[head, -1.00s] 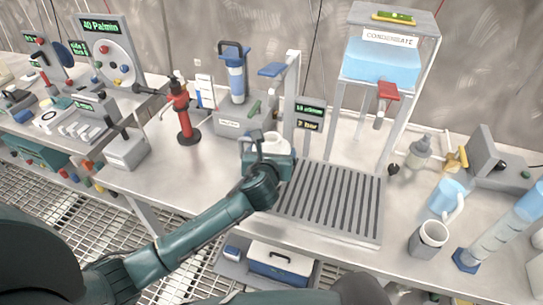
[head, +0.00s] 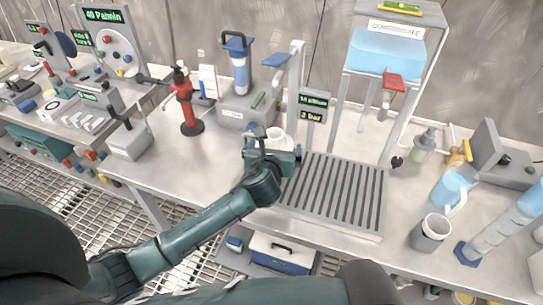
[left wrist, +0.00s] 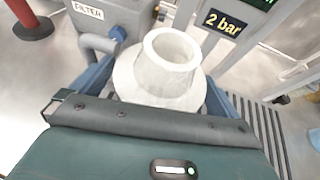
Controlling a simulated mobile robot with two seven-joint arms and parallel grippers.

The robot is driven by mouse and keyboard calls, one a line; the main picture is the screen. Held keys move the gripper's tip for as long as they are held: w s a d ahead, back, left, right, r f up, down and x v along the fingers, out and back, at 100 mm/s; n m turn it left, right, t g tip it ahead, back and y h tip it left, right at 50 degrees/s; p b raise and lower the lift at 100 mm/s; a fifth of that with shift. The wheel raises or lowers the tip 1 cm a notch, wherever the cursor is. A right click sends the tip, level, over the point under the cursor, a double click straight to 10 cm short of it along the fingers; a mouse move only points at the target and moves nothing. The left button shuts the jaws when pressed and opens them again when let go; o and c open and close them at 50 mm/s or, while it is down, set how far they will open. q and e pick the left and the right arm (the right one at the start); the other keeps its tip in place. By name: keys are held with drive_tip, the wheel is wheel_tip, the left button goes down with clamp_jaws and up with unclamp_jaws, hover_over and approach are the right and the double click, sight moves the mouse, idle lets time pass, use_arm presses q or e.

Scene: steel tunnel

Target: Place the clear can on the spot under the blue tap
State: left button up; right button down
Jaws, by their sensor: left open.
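The clear can (head: 279,138), whitish and translucent with a narrow neck and wide shoulders, stands on the bench in front of the filter unit. It fills the middle of the left wrist view (left wrist: 172,52). My left gripper (head: 268,148) is open at the can; its blue fingers (left wrist: 155,88) show on either side of the can's lower body. Whether they touch it is not clear. The blue tap (head: 277,60) is a blue lever on a white post behind the can. The spot under it is hidden or not distinguishable. My right gripper is not in view.
A slatted drain tray (head: 333,190) lies right of the can, near a display (head: 313,107) reading 2 bar. A red pump-like column (head: 187,105) stands left. A tank on a stand with a red tap (head: 393,82) is at back right. Grey mug (head: 431,232) and blue jug (head: 452,188) stand right.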

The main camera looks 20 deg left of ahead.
use_arm(q)
drive_tip(key=v, duration=1.1)
drive_tip(key=s+f+n+g+h, duration=0.1)
drive_tip(key=s+f+n, duration=0.1)
drive_tip(key=n, duration=0.3)
drive_tip(key=s+d+f+n+g+h, duration=0.1)
drive_tip(key=s+f+n, duration=0.2)
drive_tip(key=f+n, duration=0.2)
drive_tip(key=s+d+f+n+g+h, duration=0.1)
drive_tip(key=s+f+n+h, duration=0.1)
drive_tip(key=n, duration=0.4)
drive_tip(key=shift+s+d+f, duration=0.1)
drive_tip(key=shift+s+f, duration=0.25)
drive_tip(key=shift+f, duration=0.25)
drive_tip(key=shift+s+f, duration=0.3)
drive_tip(key=shift+f, duration=0.3)
drive_tip(key=s+a+f+n, duration=0.1)
drive_tip(key=s+f+n, duration=0.1)
drive_tip(key=n, duration=0.5)
drive_tip(key=s+a+f+n+h, duration=0.1)
drive_tip(key=s+a+f+n, duration=0.1)
drive_tip(key=s+n, duration=0.3)
drive_tip(key=f+n, duration=0.1)
drive_tip(key=n, duration=0.2)
drive_tip(key=shift+s+n, duration=0.25)
drive_tip(key=shift+n, duration=0.05)
